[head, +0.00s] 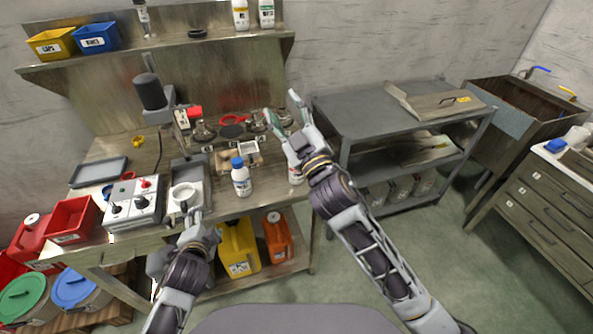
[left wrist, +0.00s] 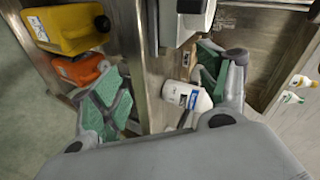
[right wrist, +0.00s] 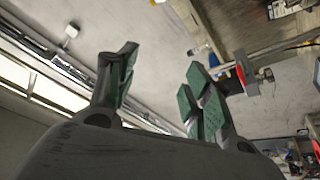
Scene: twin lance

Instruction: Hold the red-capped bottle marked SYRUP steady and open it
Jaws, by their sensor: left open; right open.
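A white bottle (head: 295,174) stands near the bench's right end, mostly hidden behind my right gripper; some red shows low on it, but its cap and lettering cannot be read. A white bottle with a blue cap (head: 241,179) stands to its left. My right gripper (head: 285,112) is open and empty, fingers pointing up, in front of the partly hidden bottle. My left gripper (head: 188,214) is open and empty at the bench's front edge. In the left wrist view a white bottle (left wrist: 186,95) shows beyond the open fingers; I cannot tell which one it is.
Yellow (head: 238,248) and orange (head: 277,238) jugs stand below. A grey cart (head: 380,118) is to the right. Two white bottles (head: 241,14) stand on the shelf.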

